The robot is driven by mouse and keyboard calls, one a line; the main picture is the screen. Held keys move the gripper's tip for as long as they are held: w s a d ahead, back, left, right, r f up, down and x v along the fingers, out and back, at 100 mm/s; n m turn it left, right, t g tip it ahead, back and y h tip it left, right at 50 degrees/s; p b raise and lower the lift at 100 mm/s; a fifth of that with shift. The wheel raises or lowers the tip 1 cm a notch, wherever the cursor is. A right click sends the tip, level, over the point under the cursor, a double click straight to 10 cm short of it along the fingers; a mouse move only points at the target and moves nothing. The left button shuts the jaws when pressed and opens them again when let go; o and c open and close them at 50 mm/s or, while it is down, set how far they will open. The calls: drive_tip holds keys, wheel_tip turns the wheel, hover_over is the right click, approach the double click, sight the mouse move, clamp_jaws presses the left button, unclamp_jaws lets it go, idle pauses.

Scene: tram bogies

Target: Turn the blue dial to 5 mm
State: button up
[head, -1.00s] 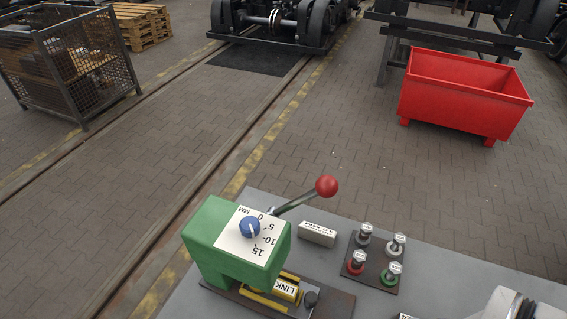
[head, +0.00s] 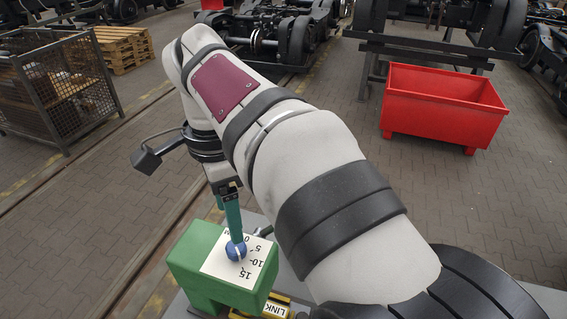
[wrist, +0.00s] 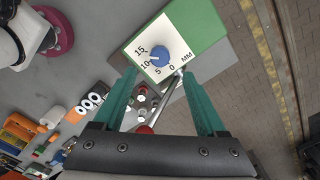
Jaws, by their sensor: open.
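The blue dial (head: 236,250) sits on a white scale plate (head: 216,266) on top of the green block (head: 192,256). The scale reads 0, 5, 10, 15 and MM. The dial's white pointer seems to face the 15 end in the head view. The dial also shows clearly in the wrist view (wrist: 157,57). My gripper (wrist: 158,72) is open and empty, with one teal finger to each side of the dial in that view. In the head view the teal fingers are just above the dial; whether they touch it, I cannot tell.
A lever with a red ball knob (wrist: 144,129) stands beside the block. Bottles and loose parts lie on the grey bench (wrist: 80,65). A yellow LINK part (head: 274,309) is at the block's foot. A red bin (head: 440,112) and mesh cage (head: 60,90) stand on the floor.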

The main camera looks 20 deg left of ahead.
sight(236, 251)
wheel_tip(236, 251, down, 8)
drive_tip(key=shift+f, duration=0.2)
clamp_jaws()
idle(0.4)
